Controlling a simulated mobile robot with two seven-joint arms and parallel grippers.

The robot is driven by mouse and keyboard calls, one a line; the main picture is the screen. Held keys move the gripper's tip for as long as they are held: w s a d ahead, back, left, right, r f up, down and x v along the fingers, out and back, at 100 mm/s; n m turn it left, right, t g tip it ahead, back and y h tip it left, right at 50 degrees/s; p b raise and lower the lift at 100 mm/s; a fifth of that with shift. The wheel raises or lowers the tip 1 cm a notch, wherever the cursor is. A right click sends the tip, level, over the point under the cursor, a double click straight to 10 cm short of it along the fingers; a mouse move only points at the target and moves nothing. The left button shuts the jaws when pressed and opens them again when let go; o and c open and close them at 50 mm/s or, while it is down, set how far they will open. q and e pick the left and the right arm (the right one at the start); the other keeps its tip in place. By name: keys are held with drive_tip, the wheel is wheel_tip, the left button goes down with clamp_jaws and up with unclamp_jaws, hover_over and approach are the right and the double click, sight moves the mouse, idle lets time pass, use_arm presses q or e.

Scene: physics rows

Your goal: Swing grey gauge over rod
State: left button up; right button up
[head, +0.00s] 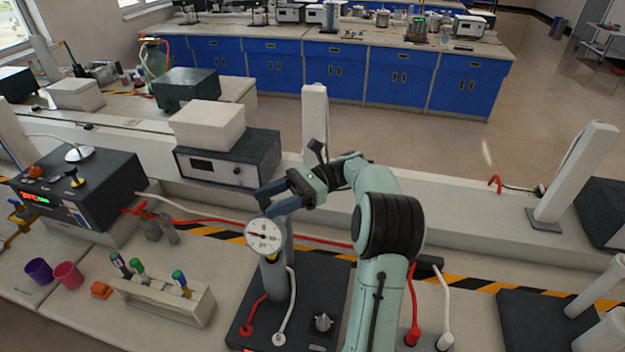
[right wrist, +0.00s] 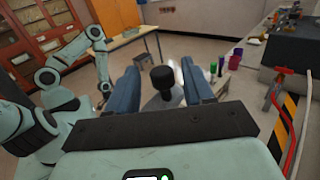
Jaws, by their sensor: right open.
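The gauge (head: 263,236) has a round white dial and sits at the upper part of a thick grey upright post (head: 275,278) on a dark base plate (head: 247,317). My right gripper (head: 271,198) is open just above and behind the dial in the head view. In the right wrist view a black knob (right wrist: 162,77) on a pale grey body stands between the two open blue fingers, with gaps on both sides. I cannot tell which part is the rod. My left gripper is not seen; part of my left arm shows in the right wrist view.
A test tube rack (head: 165,300) stands left of the base plate, with purple (head: 39,270) and pink (head: 68,275) cups beyond it. Red and white hoses run from the base. A dark instrument box (head: 80,195) is at left. A second dark plate (head: 540,322) lies at right.

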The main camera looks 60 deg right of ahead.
drive_tip(key=v, duration=1.2)
drive_tip(key=shift+a, duration=0.15)
idle(0.4)
